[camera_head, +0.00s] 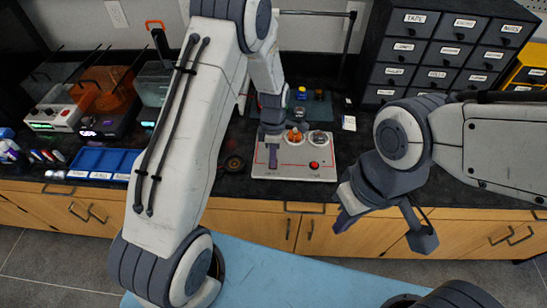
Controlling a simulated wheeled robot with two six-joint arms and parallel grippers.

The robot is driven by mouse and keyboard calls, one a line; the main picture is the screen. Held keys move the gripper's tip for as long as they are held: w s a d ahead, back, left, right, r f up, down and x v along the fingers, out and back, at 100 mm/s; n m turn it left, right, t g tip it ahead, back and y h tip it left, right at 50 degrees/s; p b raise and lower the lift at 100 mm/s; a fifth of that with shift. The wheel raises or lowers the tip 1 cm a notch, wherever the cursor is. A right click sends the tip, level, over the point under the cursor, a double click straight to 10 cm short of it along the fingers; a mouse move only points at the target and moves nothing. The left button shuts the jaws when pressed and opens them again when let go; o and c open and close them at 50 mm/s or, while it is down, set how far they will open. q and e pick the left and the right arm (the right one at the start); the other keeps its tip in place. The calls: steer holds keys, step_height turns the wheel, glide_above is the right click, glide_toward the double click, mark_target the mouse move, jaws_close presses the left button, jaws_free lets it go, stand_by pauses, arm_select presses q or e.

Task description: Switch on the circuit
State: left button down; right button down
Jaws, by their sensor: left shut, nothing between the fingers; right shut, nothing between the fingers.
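The circuit board (262,170) is a white panel with a red outline on the dark counter. It carries a red button (314,165) near its front right. An orange part (295,136) and a clear round part (318,138) sit towards its back. My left gripper (273,157) is shut and empty, pointing down over the board's left part. Whether it touches the board I cannot tell, and it hides what lies beneath it. My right gripper (344,219) is shut and empty, in front of the counter, below and right of the board.
A blue tray (100,160) and several small machines (110,100) stand on the counter at left. A dark drawer cabinet (440,55) stands at back right. Small bottles (301,93) stand behind the board. Wooden cupboards (255,222) lie below the counter edge.

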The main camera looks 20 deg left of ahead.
arm_select(q)
steer(key=shift+s+f, duration=0.1)
steer(key=shift+f, duration=0.2)
steer(key=shift+r, duration=0.15)
steer(key=shift+w+a+r, duration=0.1)
steer(key=shift+w+r, duration=0.05)
steer(key=shift+w, duration=0.65)
steer(key=shift+p, duration=0.3)
